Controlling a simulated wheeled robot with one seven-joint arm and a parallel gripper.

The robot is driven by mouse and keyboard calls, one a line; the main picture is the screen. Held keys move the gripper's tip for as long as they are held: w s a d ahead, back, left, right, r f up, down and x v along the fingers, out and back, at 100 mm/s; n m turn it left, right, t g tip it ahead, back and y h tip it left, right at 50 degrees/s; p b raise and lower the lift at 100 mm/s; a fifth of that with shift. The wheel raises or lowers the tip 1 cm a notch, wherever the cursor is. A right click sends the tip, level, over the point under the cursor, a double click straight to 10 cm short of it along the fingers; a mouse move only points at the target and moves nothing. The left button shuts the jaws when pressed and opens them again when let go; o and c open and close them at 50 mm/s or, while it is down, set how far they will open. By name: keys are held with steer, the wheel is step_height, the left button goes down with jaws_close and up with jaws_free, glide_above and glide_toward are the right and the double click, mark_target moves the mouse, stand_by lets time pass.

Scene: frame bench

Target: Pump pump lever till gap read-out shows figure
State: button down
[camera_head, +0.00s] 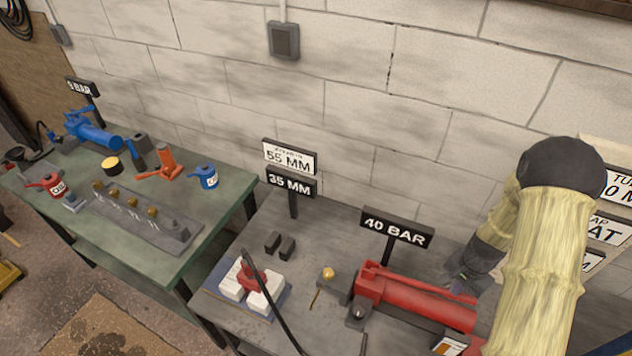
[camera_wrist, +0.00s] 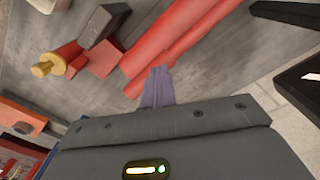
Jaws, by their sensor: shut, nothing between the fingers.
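The red pump (camera_head: 415,298) lies on the right-hand bench, and its long red bars (camera_wrist: 190,45) cross the wrist view. I cannot clearly tell the pump lever from the pump body. The black gap read-out (camera_head: 290,183) shows 35 MM. A white card (camera_head: 289,156) above it reads 55 MM, with a smaller line too blurred to read. My gripper (camera_head: 460,284) is shut and empty, close over the pump's red bars. Its fingertips (camera_wrist: 160,72) overlap the lower bar in the wrist view; I cannot tell whether they touch it.
A black pressure sign (camera_head: 396,230) reads 40 BAR behind the pump. A red tool (camera_head: 250,277) sits between white blocks, with a black hose over it. A brass knob (camera_head: 328,273) stands left of the pump. A green bench (camera_head: 215,240) with blue and red tools stands left.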

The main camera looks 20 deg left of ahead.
step_height(320, 180, up, 6)
steer(key=p, duration=0.3)
steer(key=shift+d+f, duration=0.1)
steer(key=shift+f, duration=0.35)
stand_by(0.5)
step_height(320, 180, down, 8)
steer(key=b, duration=0.6)
step_height(320, 180, up, 8)
steer(key=p, duration=0.6)
steer(key=shift+r, duration=0.2)
steer(key=shift+f, duration=0.1)
stand_by(0.6)
